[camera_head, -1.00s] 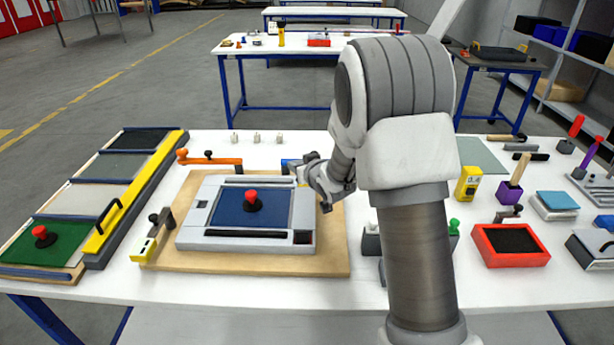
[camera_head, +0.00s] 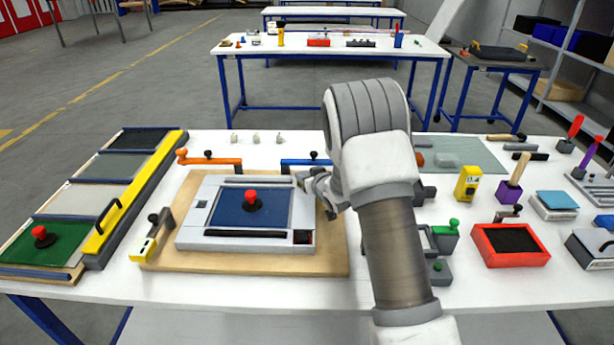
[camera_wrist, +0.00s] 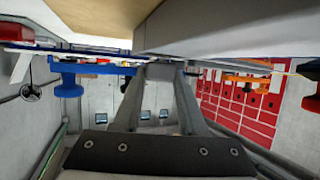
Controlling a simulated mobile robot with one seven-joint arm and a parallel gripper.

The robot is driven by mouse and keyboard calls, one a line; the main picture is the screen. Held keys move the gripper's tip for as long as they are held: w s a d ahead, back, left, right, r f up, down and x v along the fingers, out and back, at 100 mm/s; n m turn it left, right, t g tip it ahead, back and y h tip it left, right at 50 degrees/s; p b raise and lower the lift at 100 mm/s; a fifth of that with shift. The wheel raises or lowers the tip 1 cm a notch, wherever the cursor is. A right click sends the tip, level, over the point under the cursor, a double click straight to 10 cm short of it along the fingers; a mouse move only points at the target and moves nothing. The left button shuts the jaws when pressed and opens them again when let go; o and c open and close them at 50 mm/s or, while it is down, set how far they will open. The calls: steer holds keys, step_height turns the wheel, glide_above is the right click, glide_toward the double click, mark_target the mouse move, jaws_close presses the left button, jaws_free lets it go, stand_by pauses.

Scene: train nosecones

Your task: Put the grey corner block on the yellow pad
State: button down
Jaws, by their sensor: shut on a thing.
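My gripper (camera_head: 304,180) is at the upper right corner of the grey device (camera_head: 191,228), which lies on the wooden board (camera_head: 330,262). In the wrist view, its two fingers (camera_wrist: 158,88) close on a small grey block (camera_wrist: 160,71) at their tips. I take this for the grey corner block; its lower faces are hidden between the fingers. The block is close to the device's edge; whether it touches anything cannot be told. I cannot make out the yellow pad now; the fingertips and block may cover it.
A blue clamp (camera_head: 306,163) stands just behind my gripper, an orange clamp (camera_head: 210,160) at the back left, and a yellow clamp (camera_head: 145,247) at the front left. A red knob (camera_head: 250,196) rises from the device's blue panel. Green-knobbed fixtures (camera_head: 444,235) stand right of my arm.

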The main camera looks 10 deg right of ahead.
steer(key=shift+f+b, duration=0.4)
steer(key=shift+f, duration=0.05)
steer(key=shift+f+b, duration=0.25)
steer(key=shift+b, duration=0.05)
